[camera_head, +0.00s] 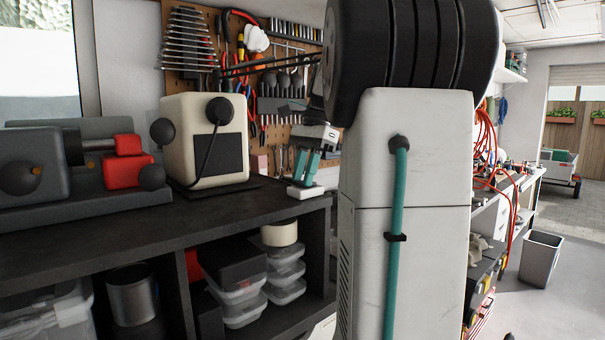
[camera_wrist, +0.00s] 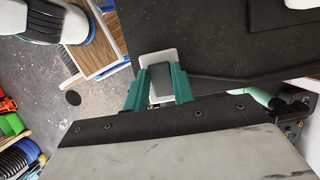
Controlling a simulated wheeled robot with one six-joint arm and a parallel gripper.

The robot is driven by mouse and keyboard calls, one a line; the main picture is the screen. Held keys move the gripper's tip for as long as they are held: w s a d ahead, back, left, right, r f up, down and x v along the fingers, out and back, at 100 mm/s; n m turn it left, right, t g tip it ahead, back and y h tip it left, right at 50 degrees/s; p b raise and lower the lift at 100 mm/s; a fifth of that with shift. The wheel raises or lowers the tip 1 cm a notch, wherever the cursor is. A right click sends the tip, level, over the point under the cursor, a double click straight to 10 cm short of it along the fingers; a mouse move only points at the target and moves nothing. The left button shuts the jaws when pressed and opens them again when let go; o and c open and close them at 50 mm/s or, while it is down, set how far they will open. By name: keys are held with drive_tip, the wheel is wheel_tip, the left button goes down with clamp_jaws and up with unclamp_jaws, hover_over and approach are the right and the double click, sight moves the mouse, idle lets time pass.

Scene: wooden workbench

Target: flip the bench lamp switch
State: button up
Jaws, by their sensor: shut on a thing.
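The bench lamp switch is a small white box (camera_head: 305,192) at the right front edge of the dark workbench top. In the wrist view its white base (camera_wrist: 157,57) shows, with a dark grey rocker block (camera_wrist: 148,73) on it. My gripper (camera_head: 302,181), with teal fingers, points down onto the switch from above. In the wrist view the fingers of my gripper (camera_wrist: 160,76) are shut on the switch, one on each side of it. The fingers hide part of the switch, and I cannot tell which way the rocker is tilted. The lamp itself is not clearly seen.
A cream machine (camera_head: 203,140) with black knobs stands left of the switch on the bench top (camera_head: 110,228). A grey and red vise-like tool (camera_head: 125,165) is further left. A tool-hung pegboard (camera_head: 268,158) is behind. A thin dark cord (camera_wrist: 235,76) runs right from the switch.

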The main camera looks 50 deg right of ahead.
drive_tip(key=o, duration=1)
drive_tip(key=shift+r, duration=0.1)
drive_tip(key=v, duration=0.7)
drive_tip(key=shift+r, duration=0.3)
